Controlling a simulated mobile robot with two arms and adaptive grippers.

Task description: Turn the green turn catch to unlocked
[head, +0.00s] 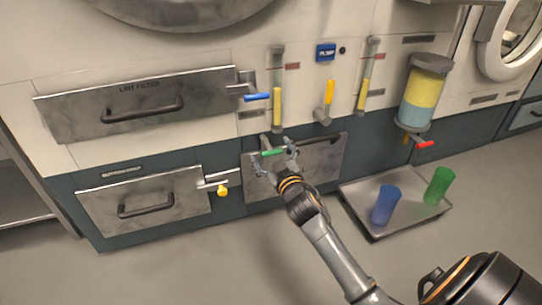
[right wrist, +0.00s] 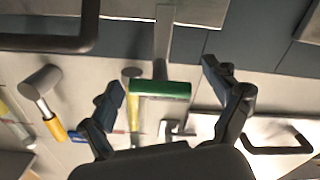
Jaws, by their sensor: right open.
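The green turn catch (head: 272,152) sits at the upper left of the lower middle grey panel (head: 325,157) in the head view. In the right wrist view its green handle (right wrist: 160,88) lies across the picture, at the end of a grey metal stem. My right gripper (head: 275,160) is open at the catch. In the right wrist view the fingers of the right gripper (right wrist: 163,82) stand apart, one on each side of the green handle, with visible gaps. The catch's mount is partly hidden behind the gripper in the head view. My left gripper is out of view.
A blue-handled catch (head: 257,97) is above left, and a yellow-knobbed one (head: 222,190) is lower left. A yellow lever (head: 327,95) is above right. A dispenser (head: 423,92) with a red tap hangs over a tray (head: 375,235) holding blue and green cups. The floor at front left is clear.

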